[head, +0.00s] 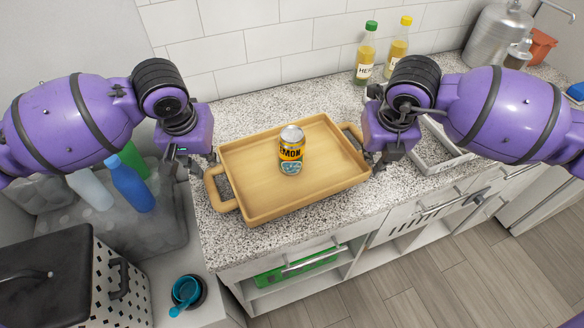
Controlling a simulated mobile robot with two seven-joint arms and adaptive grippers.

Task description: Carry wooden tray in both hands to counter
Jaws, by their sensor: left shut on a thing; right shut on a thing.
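The wooden tray (252,170) is over the speckled counter (235,245), near its front edge. I cannot tell whether its base touches the counter. My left gripper (207,165) is shut on the tray's left end, by the left handle. My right gripper (377,162) is shut on the tray's right end, by the right handle. The fingertips are partly hidden, so the exact grip is hard to see.
Two bottles, one green-capped (366,55) and one yellow-capped (397,48), stand by the tiled wall. A white rack (437,152) lies right of the tray. A metal pot (497,35) is at the far right. Blue and green bottles (133,187) stand at the left, near a perforated bin (110,285).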

